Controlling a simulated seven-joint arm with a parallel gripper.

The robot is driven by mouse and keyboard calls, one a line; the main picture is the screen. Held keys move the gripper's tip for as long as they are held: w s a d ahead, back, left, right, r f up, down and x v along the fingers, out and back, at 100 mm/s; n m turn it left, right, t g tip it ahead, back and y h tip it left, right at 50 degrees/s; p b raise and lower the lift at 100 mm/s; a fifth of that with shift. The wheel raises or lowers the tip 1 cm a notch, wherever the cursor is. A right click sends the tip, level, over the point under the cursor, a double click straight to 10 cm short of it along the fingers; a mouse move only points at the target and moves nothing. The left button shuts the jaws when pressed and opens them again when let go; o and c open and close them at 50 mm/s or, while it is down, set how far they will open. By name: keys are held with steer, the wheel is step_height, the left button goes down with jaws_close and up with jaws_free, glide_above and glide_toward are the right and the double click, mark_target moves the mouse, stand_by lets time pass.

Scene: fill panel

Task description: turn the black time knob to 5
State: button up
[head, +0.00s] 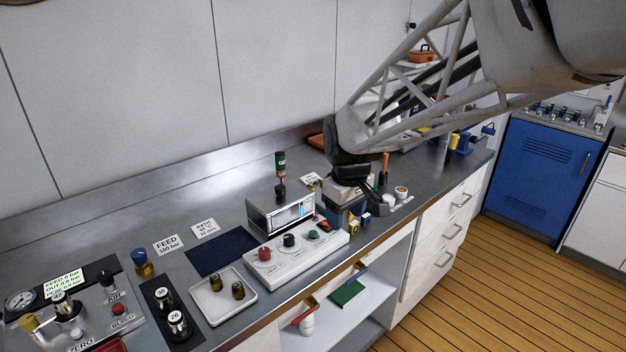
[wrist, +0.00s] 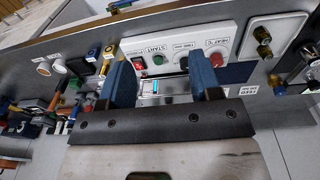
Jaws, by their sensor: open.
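The black time knob (head: 289,240) sits in the middle of the white control panel (head: 300,262), between a red knob (head: 264,253) and a green button (head: 312,234). In the wrist view the black knob (wrist: 184,62) shows just left of the right-hand blue finger, partly hidden by it. My gripper (head: 372,205) is open and empty, up and to the right of the panel in the head view. In the wrist view its two blue fingers (wrist: 161,72) stand wide apart, framing the green START button and red switch. The knob's pointer setting is too small to read.
Small jars and boxes stand right of the panel, close under my gripper. A dark blue mat (head: 220,252) is bare.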

mark_target(289, 237)
steer(key=w+a+f+n, duration=0.1)
steer(key=w+a+f, duration=0.1)
steer(key=w+a, duration=0.1)
steer(key=w+a+f+n, duration=0.2)
steer(key=w+a+f, duration=0.1)
steer(key=a, duration=0.3)
steer(key=w+a+f+n+g, duration=0.1)
steer(key=w+a+f+n, duration=0.1)
steer(key=w+a+f, duration=0.1)
steer(key=shift+w+a, duration=0.35)
steer(key=shift+a, duration=0.2)
steer(key=shift+w+a, duration=0.3)
steer(key=shift+a, duration=0.2)
steer(key=shift+f, duration=0.15)
steer(key=shift+f, duration=3.8)
steer(key=c, duration=0.9)
steer(key=shift+c, duration=0.2)
